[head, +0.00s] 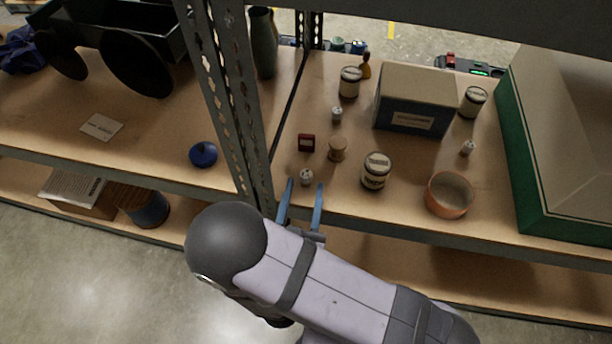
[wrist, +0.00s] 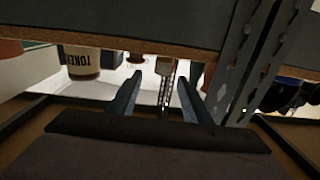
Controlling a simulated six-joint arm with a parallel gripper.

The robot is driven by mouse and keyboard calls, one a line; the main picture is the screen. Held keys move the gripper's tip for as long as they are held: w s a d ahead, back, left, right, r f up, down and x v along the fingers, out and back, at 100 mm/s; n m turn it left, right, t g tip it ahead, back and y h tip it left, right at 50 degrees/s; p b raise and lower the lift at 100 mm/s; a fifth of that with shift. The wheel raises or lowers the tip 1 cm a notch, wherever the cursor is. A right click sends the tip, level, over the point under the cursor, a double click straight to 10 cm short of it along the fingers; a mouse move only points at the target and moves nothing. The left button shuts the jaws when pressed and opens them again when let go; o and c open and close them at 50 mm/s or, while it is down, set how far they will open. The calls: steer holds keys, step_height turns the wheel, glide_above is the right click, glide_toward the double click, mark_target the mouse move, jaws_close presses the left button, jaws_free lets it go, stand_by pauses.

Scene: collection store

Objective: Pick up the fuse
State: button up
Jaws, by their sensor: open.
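Three small white ceramic-looking pieces that could be fuses stand on the shelf board in the head view. The nearest, which I take as the fuse (head: 306,177), is at the front edge beside the post. A similar piece (head: 336,113) stands farther back, and another (head: 467,147) stands to the right. My gripper (head: 305,184) is open, its two blue fingers to either side of the nearest piece in the picture. I cannot tell whether they touch it. In the wrist view my gripper (wrist: 160,74) is open, and the fuse cannot be made out clearly.
A red box (head: 306,143), a wooden spool-like piece (head: 337,149) and a labelled jar (head: 376,171) stand close by. An orange bowl (head: 450,195) is to the right. A perforated metal post (head: 230,100) rises just left of my gripper. A blue round object (head: 203,154) lies beyond it.

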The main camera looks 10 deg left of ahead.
mark_target(305, 179)
steer(key=shift+w+a+f+p, duration=0.1)
steer(key=shift+w+a+p, duration=0.1)
steer(key=shift+w, duration=1.25)
steer(key=shift+w+a+p, duration=0.1)
steer(key=shift+w+p, duration=0.1)
steer(key=shift+w, duration=1.2)
steer(key=shift+c, duration=0.4)
steer(key=c, duration=1.1)
